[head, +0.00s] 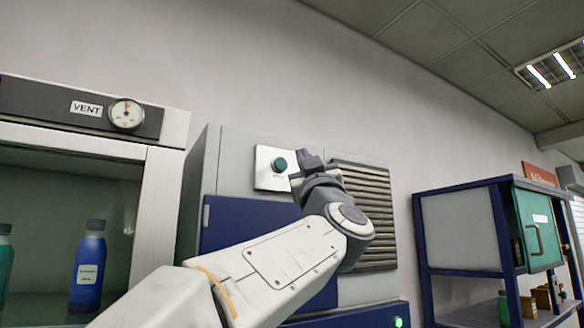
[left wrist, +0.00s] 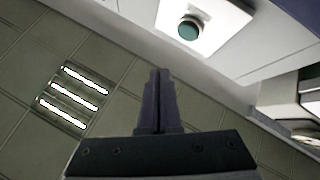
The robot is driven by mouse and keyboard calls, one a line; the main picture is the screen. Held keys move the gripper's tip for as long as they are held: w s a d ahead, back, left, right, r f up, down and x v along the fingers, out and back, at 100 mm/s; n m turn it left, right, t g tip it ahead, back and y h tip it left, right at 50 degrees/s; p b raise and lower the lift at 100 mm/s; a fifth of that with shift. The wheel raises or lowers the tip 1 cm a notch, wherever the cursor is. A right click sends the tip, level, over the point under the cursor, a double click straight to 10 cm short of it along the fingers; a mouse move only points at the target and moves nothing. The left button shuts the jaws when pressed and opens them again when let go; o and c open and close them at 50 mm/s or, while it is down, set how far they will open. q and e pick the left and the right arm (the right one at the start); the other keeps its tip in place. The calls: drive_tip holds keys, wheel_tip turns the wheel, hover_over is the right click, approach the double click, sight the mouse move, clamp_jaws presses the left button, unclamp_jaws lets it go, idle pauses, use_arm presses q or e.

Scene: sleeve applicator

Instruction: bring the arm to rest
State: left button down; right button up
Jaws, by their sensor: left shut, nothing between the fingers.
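My left arm reaches up from the bottom of the head view. Its gripper (head: 311,160) is in front of the grey and blue machine (head: 236,165), just right of a green round button on a white plate (head: 262,178). In the left wrist view the fingers (left wrist: 158,100) are shut together with nothing between them. The green button (left wrist: 189,29) shows there above the fingertips, apart from them. My right gripper is in neither view.
At left stands a glass-fronted cabinet with a VENT dial (head: 126,114) and a blue bottle (head: 88,268) inside. A slatted vent (head: 368,200) is behind my wrist. At right is a blue-framed shelf unit (head: 458,232) with a green door (head: 538,232). The space above is clear.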

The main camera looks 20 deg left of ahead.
use_arm(q)
drive_tip(key=w+d+f+m+h+b, duration=0.2)
drive_tip(key=w+d+f+m+h, duration=0.1)
drive_tip(key=d+f+m+h, duration=0.45)
drive_tip(key=w+d+f+m+h+b, duration=0.25)
drive_tip(key=d+f+m+h, duration=0.25)
drive_tip(key=d+f+h, duration=0.45)
drive_tip(key=s+d+f+m+g+h+b, duration=0.1)
drive_tip(key=s+d+f+m+g+h, duration=0.2)
drive_tip(key=f, duration=0.9)
drive_tip(key=s+d+f+m+g+h+b, duration=0.15)
drive_tip(key=d+f+g, duration=0.3)
drive_tip(key=f, duration=0.85)
drive_tip(key=s+d+f+g+b, duration=0.15)
drive_tip(key=s+f+g, duration=0.4)
drive_tip(key=f, duration=0.65)
drive_tip(key=s+a+f+g+y+b, duration=0.2)
drive_tip(key=s+a+f+g, duration=0.2)
drive_tip(key=s+f, duration=0.7)
drive_tip(key=s+a+f+g+y+b, duration=0.2)
drive_tip(key=s+a+f+g, duration=0.3)
drive_tip(key=s+f, duration=0.7)
drive_tip(key=a+f+y, duration=0.1)
drive_tip(key=a, duration=0.1)
drive_tip(key=shift+s+a+f+m+y, duration=0.25)
drive_tip(key=shift+a+f+m+y, duration=0.1)
drive_tip(key=shift+a+f+m, duration=0.05)
